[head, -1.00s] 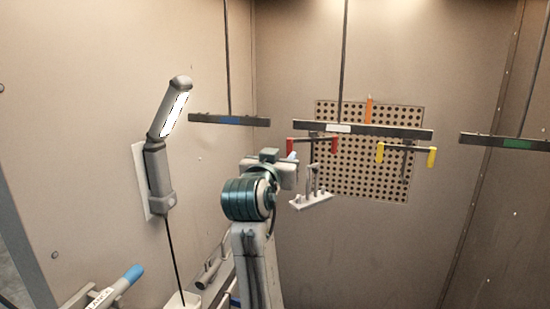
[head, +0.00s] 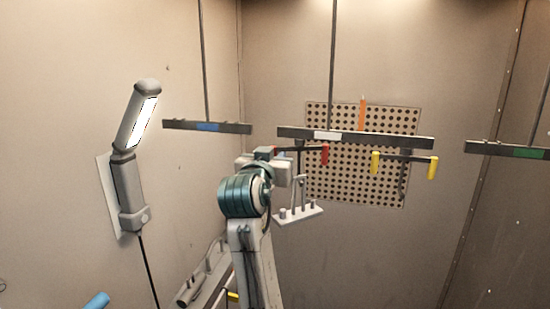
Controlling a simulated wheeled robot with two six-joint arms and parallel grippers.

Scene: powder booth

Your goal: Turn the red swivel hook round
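The red swivel hook (head: 325,155) hangs under the left part of the middle dark rail (head: 380,139). Its right red end is plain to see, and a thin dark arm runs left from it. Its left end is mostly hidden behind my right gripper (head: 286,158). That gripper comes up from below, in the centre of the head view, and overlaps the hook's left end. I cannot tell whether it touches the hook, and its fingers are too hidden to judge. My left gripper is not in view.
A yellow hook (head: 432,168) hangs right of the red one. Other rails hang left (head: 225,128) and right (head: 500,149). A perforated panel (head: 350,185) is behind, a small peg rack (head: 298,215) beside my gripper. A lamp (head: 128,180) is on the left wall.

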